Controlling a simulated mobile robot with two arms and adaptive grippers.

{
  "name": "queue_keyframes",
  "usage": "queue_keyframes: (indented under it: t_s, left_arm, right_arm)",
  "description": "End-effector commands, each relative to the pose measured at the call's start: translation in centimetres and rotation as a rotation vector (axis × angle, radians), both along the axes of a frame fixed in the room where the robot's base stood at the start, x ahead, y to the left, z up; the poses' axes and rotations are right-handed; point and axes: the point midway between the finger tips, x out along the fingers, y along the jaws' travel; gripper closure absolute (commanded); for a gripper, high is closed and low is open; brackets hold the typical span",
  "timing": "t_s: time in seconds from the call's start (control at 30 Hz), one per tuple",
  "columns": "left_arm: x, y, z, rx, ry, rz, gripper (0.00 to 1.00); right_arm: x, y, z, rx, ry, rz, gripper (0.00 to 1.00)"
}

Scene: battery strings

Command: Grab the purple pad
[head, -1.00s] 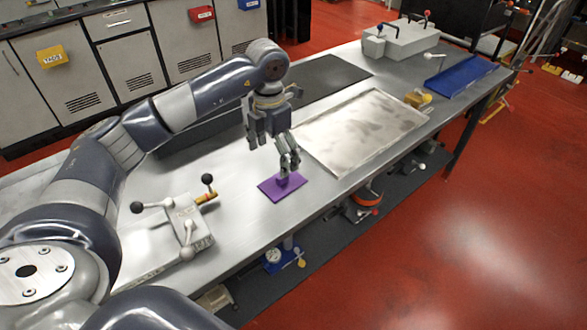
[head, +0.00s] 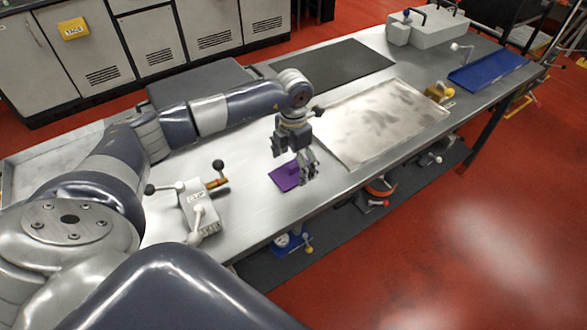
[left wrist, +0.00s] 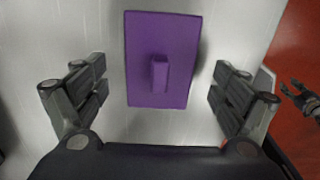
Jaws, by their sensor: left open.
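The purple pad (head: 285,177) is a flat rectangle lying on the grey metal bench, near its front edge. A small upright purple handle (left wrist: 159,74) stands at its middle. My left gripper (head: 308,172) is open and hangs at the pad, hiding its right part in the head view. In the left wrist view my left gripper (left wrist: 160,82) has its fingers spread to either side of the pad, with the handle between them and apart from both. A dark claw-like shape (left wrist: 301,98) at the right edge of that view looks like my right gripper; its jaws are unclear.
A grey box with ball-ended levers (head: 200,208) stands left of the pad. A worn pale tray (head: 375,122) lies to the right, with a black mat (head: 335,66) behind. A blue tray (head: 487,71) is at the far right. Bare bench surrounds the pad.

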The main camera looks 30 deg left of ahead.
Motion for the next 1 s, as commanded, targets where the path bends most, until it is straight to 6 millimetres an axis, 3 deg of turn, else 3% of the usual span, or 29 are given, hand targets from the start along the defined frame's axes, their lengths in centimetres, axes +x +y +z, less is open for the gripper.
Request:
queue_keyframes:
  t_s: [0.1,0.33,0.73,1.0]
  left_arm:
    - [0.0,0.0,-0.9,-0.001,0.001,0.000,0.10]
    - [0.0,0.0,-1.0,0.000,0.000,0.000,0.10]
    - [-0.1,0.0,-1.1,0.001,0.002,0.000,1.00]
    - [-0.1,0.0,-1.2,0.001,0.004,0.000,1.00]
  right_arm:
    - [0.9,0.1,0.3,0.002,-0.015,0.000,0.60]
    - [0.5,0.0,0.2,0.001,-0.007,0.000,0.60]
    - [-0.5,-0.1,0.1,-0.001,0.009,0.000,0.60]
    - [-0.5,-0.1,0.1,-0.001,0.007,0.000,0.60]
